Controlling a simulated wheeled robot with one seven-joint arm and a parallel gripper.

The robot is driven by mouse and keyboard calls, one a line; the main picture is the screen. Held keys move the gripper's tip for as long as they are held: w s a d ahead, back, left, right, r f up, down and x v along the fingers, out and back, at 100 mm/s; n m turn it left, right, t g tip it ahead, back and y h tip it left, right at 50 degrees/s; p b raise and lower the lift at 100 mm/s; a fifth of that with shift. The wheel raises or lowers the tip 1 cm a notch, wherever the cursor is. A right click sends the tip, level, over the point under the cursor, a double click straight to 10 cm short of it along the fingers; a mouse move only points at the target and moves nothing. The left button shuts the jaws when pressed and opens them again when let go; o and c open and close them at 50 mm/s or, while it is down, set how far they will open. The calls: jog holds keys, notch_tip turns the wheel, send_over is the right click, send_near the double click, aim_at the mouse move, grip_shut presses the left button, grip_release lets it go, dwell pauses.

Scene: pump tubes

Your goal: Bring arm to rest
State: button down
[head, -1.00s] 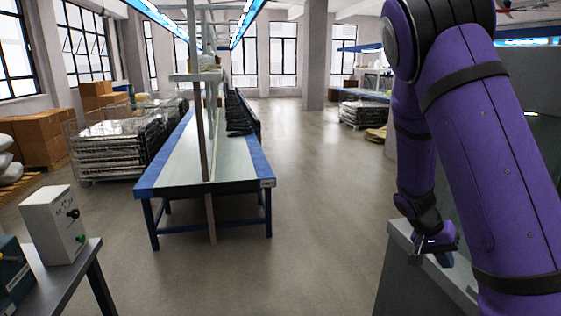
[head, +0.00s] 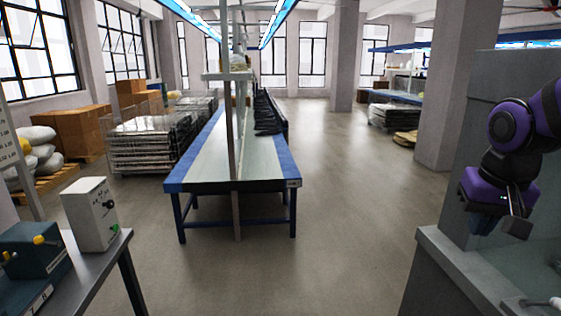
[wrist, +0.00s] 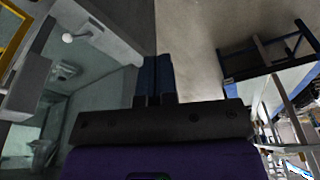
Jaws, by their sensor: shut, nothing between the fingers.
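My gripper (head: 484,224) is at the right of the head view, at the end of my purple arm, over the grey machine ledge. In the wrist view its two dark blue fingers (wrist: 153,78) lie side by side, closed, with nothing seen between them. The fingertips look small and dark in the head view. Most of my arm is outside the head view.
A grey machine (head: 455,262) with a recess stands below and beside my gripper. A dark side table (head: 92,277) at left holds a white control box (head: 92,213) and a blue box (head: 34,252). A long workbench (head: 210,150) stands mid-floor. Open floor (head: 350,200) lies between.

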jog(key=s+a+r+n+t, duration=0.2)
jog(key=s+a+r, duration=0.3)
jog(key=s, duration=0.4)
jog(key=shift+a+r+n+t+y, duration=0.3)
jog(key=shift+r+n+t, duration=0.1)
jog(key=shift+r+n, duration=0.35)
jog(key=shift+d, duration=0.15)
